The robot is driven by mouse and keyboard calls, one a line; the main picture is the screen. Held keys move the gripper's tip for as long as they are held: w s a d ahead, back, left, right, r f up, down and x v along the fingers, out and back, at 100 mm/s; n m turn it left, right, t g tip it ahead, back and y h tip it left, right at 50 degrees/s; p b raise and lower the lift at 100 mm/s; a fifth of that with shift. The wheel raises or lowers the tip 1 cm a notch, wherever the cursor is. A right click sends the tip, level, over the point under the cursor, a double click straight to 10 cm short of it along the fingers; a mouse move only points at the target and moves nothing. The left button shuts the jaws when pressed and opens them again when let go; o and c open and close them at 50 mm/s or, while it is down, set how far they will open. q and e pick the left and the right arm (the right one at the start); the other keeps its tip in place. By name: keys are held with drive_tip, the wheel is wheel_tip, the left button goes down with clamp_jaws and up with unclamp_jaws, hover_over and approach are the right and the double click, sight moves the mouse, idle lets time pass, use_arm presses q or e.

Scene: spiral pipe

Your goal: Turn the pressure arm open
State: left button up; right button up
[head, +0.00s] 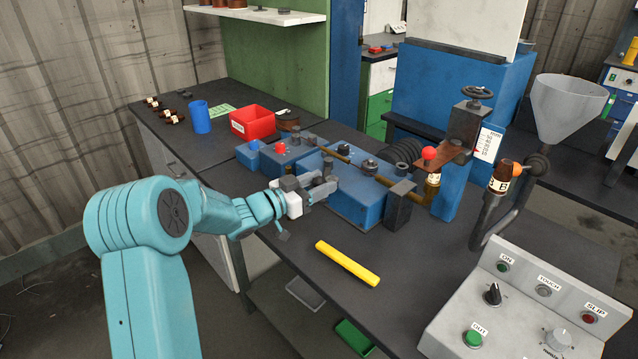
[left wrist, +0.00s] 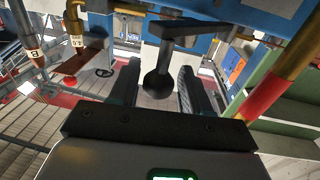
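My left gripper (head: 322,184) is at the front side of the blue machine (head: 357,203) on the bench. In the left wrist view, the fingers of my left gripper (left wrist: 158,92) are open. A dark lever with a round black ball knob (left wrist: 155,84), which looks like the pressure arm, reaches between them. Gaps show on both sides of the knob, so the fingers appear apart from it. In the head view, my gripper hides most of this lever, and I cannot tell its exact angle. My right gripper is not in view.
A yellow bar (head: 347,263) lies on the bench in front of the machine. A white control panel (head: 520,310) stands at the lower right. A red bin (head: 252,122) and a blue cup (head: 200,117) stand behind. A funnel (head: 566,108) rises at the right.

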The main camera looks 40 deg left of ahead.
use_arm(q)
drive_tip(key=shift+s, duration=0.1)
drive_tip(key=s+a, duration=0.1)
drive_tip(key=s, duration=0.4)
drive_tip(key=s+a, duration=0.1)
drive_tip(key=s, duration=0.4)
drive_tip(key=s+a, duration=0.1)
drive_tip(key=s, duration=0.5)
drive_tip(key=shift+b, duration=0.3)
